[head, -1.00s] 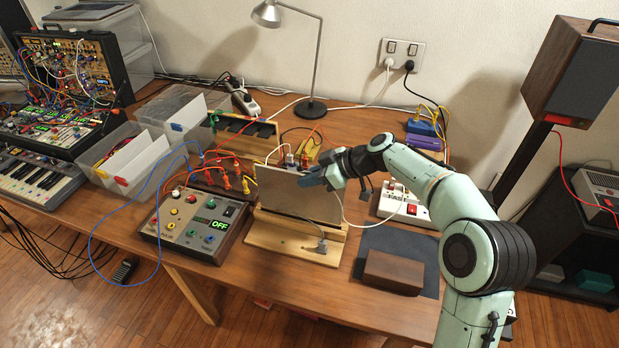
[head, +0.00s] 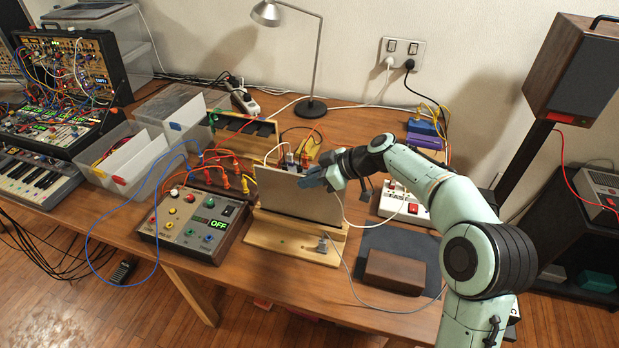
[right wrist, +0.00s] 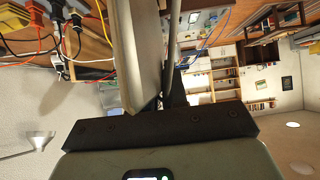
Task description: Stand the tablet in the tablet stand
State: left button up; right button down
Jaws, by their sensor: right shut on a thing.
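The tablet (head: 295,196) is a flat grey-beige panel, upright and leaning slightly back, above the light wooden tablet stand (head: 285,246) on the table. Its lower edge meets or passes behind the stand's front ledge; I cannot tell whether it rests in the slot. My right gripper (head: 315,179) is shut on the tablet's upper right edge. In the right wrist view the tablet (right wrist: 133,50) shows edge-on at the gripper (right wrist: 158,95). A grey plug (head: 322,244) with a thin cable lies at the stand's front right. My left gripper is not in view.
A control box (head: 195,222) with knobs and cables stands close left of the stand. A brown block (head: 395,271) lies on a dark mat (head: 388,240) to the right. Another wooden rack (head: 243,132) and a white power box (head: 405,205) stand behind.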

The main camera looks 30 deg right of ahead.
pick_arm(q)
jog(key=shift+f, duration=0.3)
pick_arm(e)
jog(key=shift+f, duration=0.15)
